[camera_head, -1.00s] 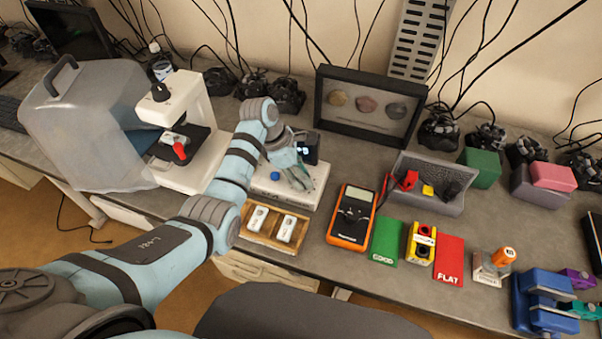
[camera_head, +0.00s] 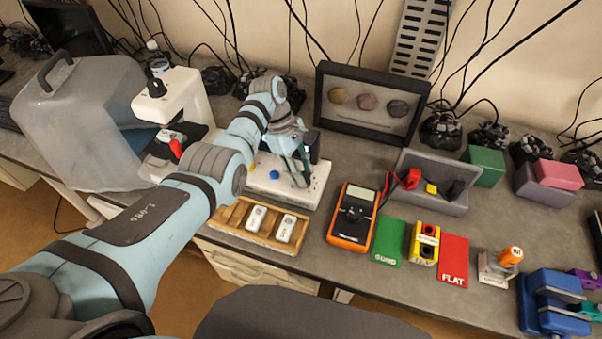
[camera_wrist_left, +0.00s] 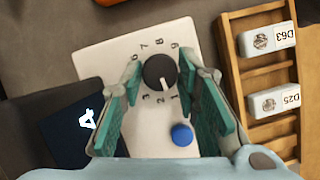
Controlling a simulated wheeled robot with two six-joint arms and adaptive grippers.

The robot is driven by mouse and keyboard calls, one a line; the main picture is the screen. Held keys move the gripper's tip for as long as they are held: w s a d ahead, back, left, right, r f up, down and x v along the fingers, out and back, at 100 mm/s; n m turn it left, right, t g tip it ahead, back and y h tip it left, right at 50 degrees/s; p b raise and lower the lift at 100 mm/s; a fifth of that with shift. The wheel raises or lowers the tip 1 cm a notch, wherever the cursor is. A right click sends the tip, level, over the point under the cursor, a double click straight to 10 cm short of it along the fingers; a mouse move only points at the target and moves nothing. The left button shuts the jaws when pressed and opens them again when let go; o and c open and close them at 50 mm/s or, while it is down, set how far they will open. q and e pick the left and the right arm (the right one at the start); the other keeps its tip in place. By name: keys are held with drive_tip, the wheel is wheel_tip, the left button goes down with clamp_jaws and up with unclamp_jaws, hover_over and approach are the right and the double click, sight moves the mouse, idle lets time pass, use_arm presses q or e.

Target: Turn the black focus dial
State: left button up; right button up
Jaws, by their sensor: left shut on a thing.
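The black focus dial (camera_wrist_left: 159,72) sits on a white panel with numbers around it, seen in the left wrist view. Its white pointer mark points down, near the 1 and 2. My left gripper (camera_wrist_left: 160,76) has its teal-padded fingers on both sides of the dial and is shut on it. In the head view, the same gripper (camera_head: 299,174) reaches down onto the white box (camera_head: 314,190), and its fingers hide the dial. My right gripper is not in view.
A blue button (camera_wrist_left: 181,135) sits on the panel close by the fingers. A dark screen (camera_wrist_left: 76,120) showing a white character stands beside it. A wooden tray (camera_head: 232,214) with two white modules lies in front; an orange multimeter (camera_head: 340,240) is to the right.

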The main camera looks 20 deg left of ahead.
use_arm(q)
drive_tip(key=shift+s+f, duration=0.2)
idle(0.3)
drive_tip(key=o, duration=1.1)
drive_tip(key=shift+w+d, duration=0.1)
drive_tip(key=shift+o, duration=0.2)
drive_tip(key=shift+r, duration=0.1)
drive_tip(key=v, duration=1.2)
drive_tip(key=shift+w, duration=0.2)
drive_tip(key=shift+d, duration=0.1)
